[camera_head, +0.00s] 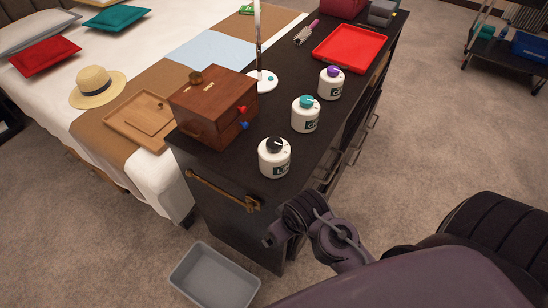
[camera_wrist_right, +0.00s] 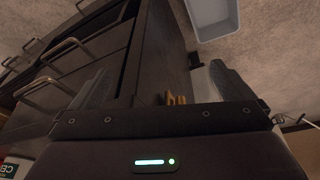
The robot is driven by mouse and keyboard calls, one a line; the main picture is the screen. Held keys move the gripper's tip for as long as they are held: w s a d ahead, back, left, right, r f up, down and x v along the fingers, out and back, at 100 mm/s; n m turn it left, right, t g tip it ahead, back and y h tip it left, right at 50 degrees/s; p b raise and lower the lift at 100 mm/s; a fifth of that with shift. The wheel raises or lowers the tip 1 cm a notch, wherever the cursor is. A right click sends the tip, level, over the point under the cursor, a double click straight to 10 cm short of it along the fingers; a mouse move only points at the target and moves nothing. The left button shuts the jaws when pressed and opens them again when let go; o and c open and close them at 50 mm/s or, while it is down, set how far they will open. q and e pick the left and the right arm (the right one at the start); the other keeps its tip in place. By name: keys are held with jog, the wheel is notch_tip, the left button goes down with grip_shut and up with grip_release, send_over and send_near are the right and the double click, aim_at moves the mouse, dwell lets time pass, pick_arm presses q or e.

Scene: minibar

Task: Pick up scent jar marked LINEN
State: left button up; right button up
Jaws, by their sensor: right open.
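Three white scent jars stand in a row on the dark cabinet top in the head view. The nearest jar (camera_head: 275,160), with a black lid, has a dark label that seems to begin with "L"; the rest is too small to read. Behind it are a teal-lidded jar (camera_head: 305,117) and a purple-lidded jar (camera_head: 331,86), their labels seeming to begin with "C". My right gripper (camera_head: 272,238) is in front of the cabinet, below and apart from the nearest jar. In the wrist view its fingers (camera_wrist_right: 162,78) are spread and empty. My left gripper is not in view.
A wooden box (camera_head: 205,108) stands left of the jars, and a lamp base (camera_head: 262,81) behind it. A red tray (camera_head: 350,47) lies farther back. Cabinet handles (camera_wrist_right: 65,50) stick out beside my right gripper. A grey bin (camera_head: 214,276) is on the floor.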

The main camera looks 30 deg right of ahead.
aim_at(281, 142)
notch_tip(281, 142, up, 8)
jog(key=w+n+t, duration=0.1)
jog(key=w+t, duration=0.1)
jog(key=w+a+r+n+t+y, duration=0.2)
jog(key=w+a+r+n+y, duration=0.1)
jog(key=w+a+n, duration=0.3)
jog(key=w+a+r+n+t+y, duration=0.1)
jog(key=w+a+r+n+y, duration=0.1)
jog(key=w+a+n, duration=0.35)
jog(key=d+g, duration=0.2)
jog(key=d, duration=0.4)
jog(key=w+d+r+g, duration=0.1)
jog(key=d+g, duration=0.1)
jog(key=d, duration=0.4)
jog(key=w+d+g+h, duration=0.1)
jog(key=d+g, duration=0.1)
jog(key=d, duration=0.4)
jog(key=shift+w+d+r+m, duration=0.1)
jog(key=shift+d+r+m, duration=0.15)
jog(key=shift+r, duration=0.1)
jog(key=shift+s+d, duration=0.2)
jog(key=shift+d, duration=0.1)
jog(key=shift+a+f+g+b, duration=0.2)
jog(key=shift+f+g+b, duration=0.1)
jog(key=shift+f+b, duration=0.4)
jog(key=x, duration=0.6)
jog(key=shift+w+d, duration=0.1)
jog(key=shift+d, duration=0.1)
jog(key=shift+c, duration=0.4)
